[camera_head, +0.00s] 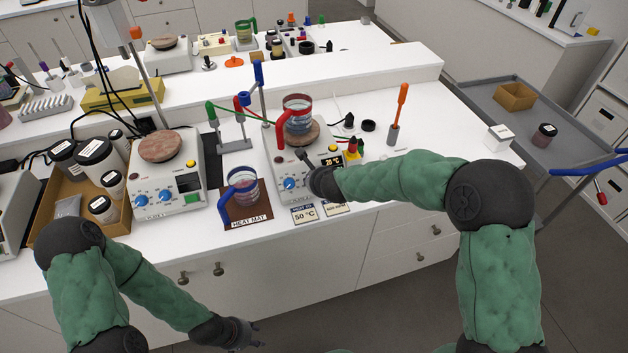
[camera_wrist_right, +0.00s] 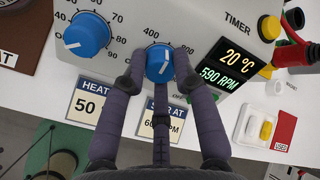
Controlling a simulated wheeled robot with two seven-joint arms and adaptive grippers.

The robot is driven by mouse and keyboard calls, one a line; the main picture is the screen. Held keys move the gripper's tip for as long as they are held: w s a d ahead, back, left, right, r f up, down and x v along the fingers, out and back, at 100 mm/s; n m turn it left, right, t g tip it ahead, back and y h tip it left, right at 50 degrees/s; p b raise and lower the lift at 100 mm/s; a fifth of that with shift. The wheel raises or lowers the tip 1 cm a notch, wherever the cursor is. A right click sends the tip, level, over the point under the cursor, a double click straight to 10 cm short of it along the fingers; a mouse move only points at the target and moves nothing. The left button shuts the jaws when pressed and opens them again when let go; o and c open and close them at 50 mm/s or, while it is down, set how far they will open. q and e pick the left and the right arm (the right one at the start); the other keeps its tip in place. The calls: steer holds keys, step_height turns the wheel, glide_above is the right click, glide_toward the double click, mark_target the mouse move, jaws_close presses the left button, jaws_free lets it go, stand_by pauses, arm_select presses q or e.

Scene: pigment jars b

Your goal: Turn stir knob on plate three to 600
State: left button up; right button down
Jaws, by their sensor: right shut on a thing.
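The hotplate (camera_head: 275,168) with a glass beaker (camera_head: 297,122) on its round top stands right of centre in the head view. In the right wrist view, the blue stir knob (camera_wrist_right: 159,62) sits right of the blue heat knob (camera_wrist_right: 86,36). My right gripper (camera_wrist_right: 160,76) is shut on the stir knob, one finger on each side. The display (camera_wrist_right: 229,65) reads 20 °C and 590 RPM. Below the knobs are a heat card (camera_wrist_right: 92,103) showing 50 and a stir card (camera_wrist_right: 150,124) showing 600, partly hidden by my fingers. My left gripper (camera_head: 248,336) hangs low before the bench, its jaws unclear.
A red clamp (camera_head: 283,130) is around the beaker. A blue-handled beaker (camera_head: 243,187) stands on the heat mat (camera_head: 235,213) left of the hotplate. Another hotplate (camera_head: 170,180) stands further left. An orange-handled tool (camera_head: 398,112) stands upright to the right.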

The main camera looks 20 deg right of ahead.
stand_by(0.3)
steer(key=c, duration=1)
jaws_free()
steer(key=v, duration=1.2)
steer(key=shift+f, duration=0.1)
